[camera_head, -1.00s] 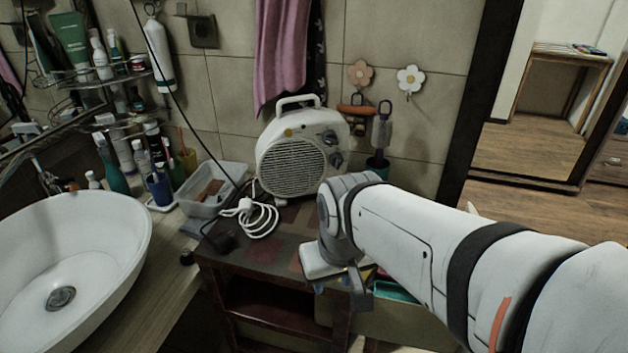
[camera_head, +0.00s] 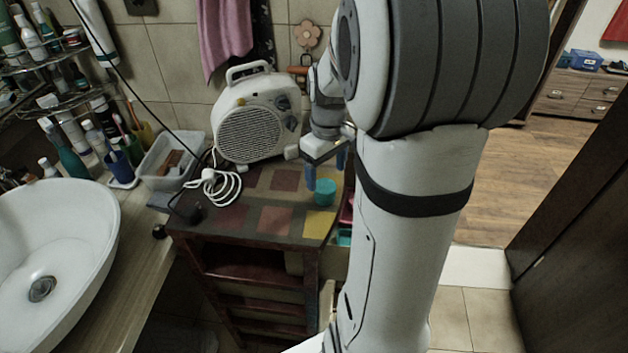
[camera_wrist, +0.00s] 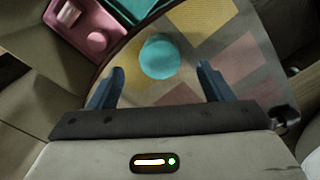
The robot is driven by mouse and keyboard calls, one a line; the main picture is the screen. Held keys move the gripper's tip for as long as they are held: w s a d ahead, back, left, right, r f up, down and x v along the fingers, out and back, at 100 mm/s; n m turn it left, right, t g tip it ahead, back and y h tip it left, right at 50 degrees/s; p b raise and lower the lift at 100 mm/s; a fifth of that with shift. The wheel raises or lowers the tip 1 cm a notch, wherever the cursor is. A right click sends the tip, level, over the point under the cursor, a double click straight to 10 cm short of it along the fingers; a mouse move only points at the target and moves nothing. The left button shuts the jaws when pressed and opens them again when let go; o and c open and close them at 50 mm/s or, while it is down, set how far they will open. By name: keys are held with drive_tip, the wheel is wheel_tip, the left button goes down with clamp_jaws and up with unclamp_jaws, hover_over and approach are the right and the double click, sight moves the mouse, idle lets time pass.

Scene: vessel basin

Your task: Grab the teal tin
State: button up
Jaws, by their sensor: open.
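The teal tin (camera_head: 325,192) is a small round tin standing on the patterned table top (camera_head: 272,188), near its right edge. In the wrist view the tin (camera_wrist: 159,57) shows from above, ahead of the fingertips and roughly centred between them. My gripper (camera_head: 325,172) is above the table, just behind and above the tin in the head view. In the wrist view my gripper (camera_wrist: 157,80) has its two blue fingers spread wide with nothing between them. The tin appears apart from both fingers.
A white fan heater (camera_head: 254,115) and a coiled white cable (camera_head: 214,186) are left of the tin. A pink tray (camera_wrist: 85,35) and a teal container (camera_wrist: 128,8) lie beyond the table edge. A white basin (camera_head: 60,240) is at the left.

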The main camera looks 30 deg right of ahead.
sight(325, 186)
drive_tip(key=f, duration=0.5)
drive_tip(key=shift+w+f+p, duration=0.2)
drive_tip(key=shift+f+p, duration=0.2)
drive_tip(key=c, duration=1.1)
